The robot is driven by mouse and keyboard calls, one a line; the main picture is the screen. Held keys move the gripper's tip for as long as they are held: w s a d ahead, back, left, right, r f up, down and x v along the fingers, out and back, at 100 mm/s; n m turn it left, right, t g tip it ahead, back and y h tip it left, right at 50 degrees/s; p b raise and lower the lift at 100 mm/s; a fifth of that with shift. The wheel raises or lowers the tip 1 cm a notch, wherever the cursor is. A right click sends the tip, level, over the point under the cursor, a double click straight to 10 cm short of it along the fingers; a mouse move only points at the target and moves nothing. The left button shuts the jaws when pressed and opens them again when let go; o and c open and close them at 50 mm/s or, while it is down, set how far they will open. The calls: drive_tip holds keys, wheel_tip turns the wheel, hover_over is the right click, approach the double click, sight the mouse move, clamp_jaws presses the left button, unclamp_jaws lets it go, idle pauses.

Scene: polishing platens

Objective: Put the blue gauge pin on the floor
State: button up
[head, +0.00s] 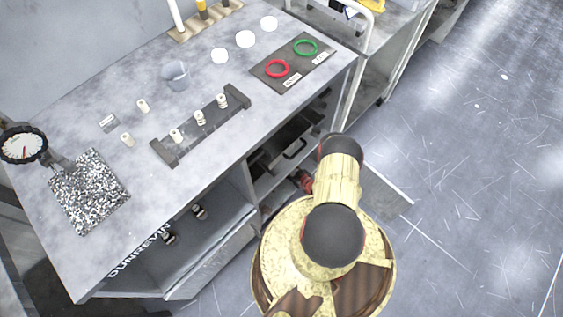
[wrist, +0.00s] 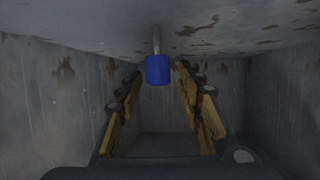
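The blue gauge pin (wrist: 158,70) shows in the wrist view as a blue cylinder with a thin grey shank above it in the picture. It is inside a grey, worn compartment (wrist: 60,100). My gripper (wrist: 157,84) is open, one finger on each side of the pin as seen from the wrist. A gap shows beside the pin on both sides, and I cannot tell how far ahead of the fingertips it is. In the head view my arm covers the gripper, and the pin does not show. The floor (head: 470,150) is grey and scratched.
The bench top (head: 75,105) holds a dark rack with white-topped pins (head: 200,125), a clear cup (head: 175,75), a dial gauge (head: 22,146), and a mat with red and green rings (head: 292,63). Open shelves (head: 190,240) lie below. Floor to the right is mostly clear.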

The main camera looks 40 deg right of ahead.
drive_tip(key=p+v, duration=0.1)
drive_tip(key=v, duration=0.6)
drive_tip(key=shift+s+r+p, duration=0.1)
drive_tip(key=shift+s+p, duration=0.1)
drive_tip(key=shift+p, duration=0.2)
